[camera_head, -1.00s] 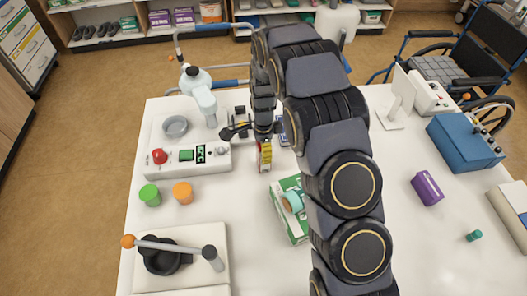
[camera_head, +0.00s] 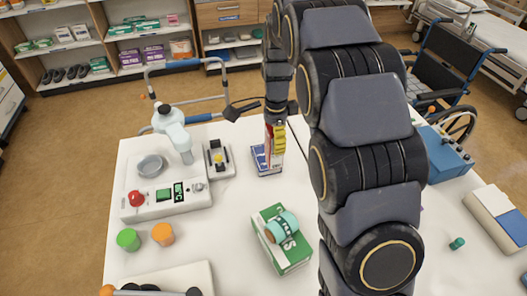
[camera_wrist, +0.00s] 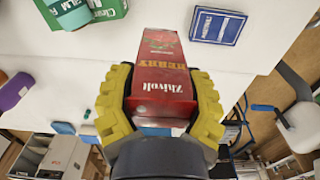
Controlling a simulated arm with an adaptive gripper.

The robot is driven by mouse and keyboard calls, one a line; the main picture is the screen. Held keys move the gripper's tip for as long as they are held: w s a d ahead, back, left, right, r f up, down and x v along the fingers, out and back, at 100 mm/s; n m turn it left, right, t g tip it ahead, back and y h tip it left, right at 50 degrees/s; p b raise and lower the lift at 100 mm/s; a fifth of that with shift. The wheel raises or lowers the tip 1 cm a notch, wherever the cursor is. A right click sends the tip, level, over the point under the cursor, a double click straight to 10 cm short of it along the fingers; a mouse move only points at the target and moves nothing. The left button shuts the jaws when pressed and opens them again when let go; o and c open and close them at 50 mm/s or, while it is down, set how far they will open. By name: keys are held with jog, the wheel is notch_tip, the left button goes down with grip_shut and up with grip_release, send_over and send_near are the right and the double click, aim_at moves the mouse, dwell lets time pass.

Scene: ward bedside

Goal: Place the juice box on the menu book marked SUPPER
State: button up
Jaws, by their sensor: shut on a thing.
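The juice box (camera_wrist: 165,75) is red, with "Zhivolt" and "BERRY" lettering. My gripper (camera_wrist: 160,100) is shut on it, its yellow fingers on both sides. In the head view the juice box (camera_head: 269,152) hangs below the fingers and overlaps the blue menu book (camera_head: 259,161), covering part of it. In the wrist view the blue book (camera_wrist: 217,26) lies flat on the table, up and right of the box, with an apparent gap. Its lettering is too small to read. I cannot tell the box's height above the table.
A green-and-white box (camera_head: 291,257) with a teal roll (camera_head: 282,228) on it stands nearer on the table. A control panel (camera_head: 165,196) and a small grey device (camera_head: 218,160) are left of the book. Green (camera_head: 128,240) and orange (camera_head: 162,234) cups stand front left.

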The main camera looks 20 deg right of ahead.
jog(key=w+f, duration=0.4)
jog(key=w+d+f, duration=0.1)
jog(key=w+f, duration=0.3)
jog(key=w, duration=0.1)
jog(key=w+f, duration=0.4)
jog(key=shift+w+d+f, duration=0.15)
jog(key=shift+d+f, duration=0.2)
jog(key=shift+f, duration=0.05)
jog(key=o, duration=1.2)
jog(key=shift+f, duration=0.1)
jog(key=shift+c, duration=0.2)
